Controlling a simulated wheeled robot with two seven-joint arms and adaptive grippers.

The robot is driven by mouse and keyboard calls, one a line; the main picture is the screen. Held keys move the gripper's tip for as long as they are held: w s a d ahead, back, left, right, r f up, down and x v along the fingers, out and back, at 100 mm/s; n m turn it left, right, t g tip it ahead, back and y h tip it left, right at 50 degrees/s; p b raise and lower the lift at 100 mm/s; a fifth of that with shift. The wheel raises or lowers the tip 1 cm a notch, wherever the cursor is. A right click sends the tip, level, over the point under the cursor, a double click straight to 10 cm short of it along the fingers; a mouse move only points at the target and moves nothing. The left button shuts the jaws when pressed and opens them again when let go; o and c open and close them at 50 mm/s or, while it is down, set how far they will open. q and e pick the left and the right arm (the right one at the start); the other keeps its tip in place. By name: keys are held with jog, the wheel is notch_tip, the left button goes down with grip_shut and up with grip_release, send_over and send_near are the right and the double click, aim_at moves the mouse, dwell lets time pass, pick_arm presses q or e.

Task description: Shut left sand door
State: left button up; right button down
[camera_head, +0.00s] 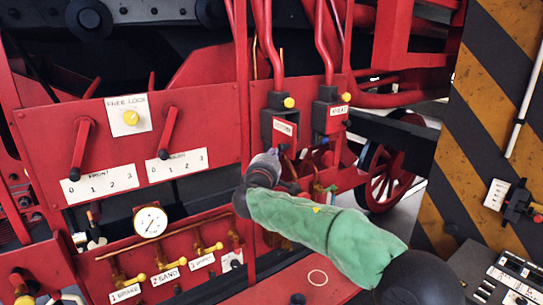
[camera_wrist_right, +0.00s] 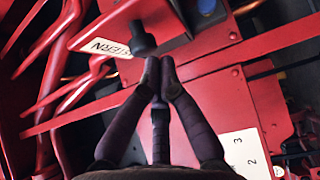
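I cannot tell for sure which part is the left sand door. Two red-and-black boxes with yellow knobs and small white labels hang on the red frame, a left box (camera_head: 280,108) and a right box (camera_head: 328,117). My right gripper (camera_head: 272,160) is just below the left box. In the right wrist view its fingers (camera_wrist_right: 160,68) are together with nothing seen between them. A dark knob (camera_wrist_right: 142,38) is just beyond the tips, beside a red flap-like part (camera_wrist_right: 105,24) with a partly readable white label. Whether they touch is unclear. My left gripper is out of view.
A red panel (camera_head: 60,125) with two levers and numbered plates is at the left. Below it are a round gauge (camera_head: 150,221) and a row of yellow-handled valves (camera_head: 168,262), one labelled sand. A black-and-yellow striped post (camera_head: 480,120) stands at the right.

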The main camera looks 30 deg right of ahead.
aim_at(294, 153)
jog(key=d+n+t+y+b, duration=0.1)
jog(key=b, duration=0.2)
jog(key=s+d+n+t+y+b, duration=0.1)
jog(key=d+b, duration=0.1)
jog(key=b, duration=0.1)
jog(key=d+n+t+y+b, duration=0.1)
jog(key=y+b, duration=0.1)
jog(key=b, duration=0.1)
jog(key=shift+s+d+f, duration=0.15)
jog(key=shift+s+f, duration=0.05)
jog(key=shift+s, duration=0.2)
jog(key=shift+d+r+b, duration=0.1)
jog(key=shift+d+b, duration=0.65)
jog(key=shift+d, duration=0.3)
pick_arm(q)
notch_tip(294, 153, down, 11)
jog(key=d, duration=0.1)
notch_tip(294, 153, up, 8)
jog(key=p, duration=0.7)
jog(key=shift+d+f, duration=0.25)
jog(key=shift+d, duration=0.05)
pick_arm(e)
jog(key=w+d+n+t+y, duration=0.1)
jog(key=w+d+n+y, duration=0.2)
jog(key=w+d, duration=0.3)
jog(key=shift+d+r+y, duration=0.15)
jog(key=shift+d+y, duration=0.75)
jog(key=shift+d, duration=1.6)
jog(key=shift+w, duration=0.1)
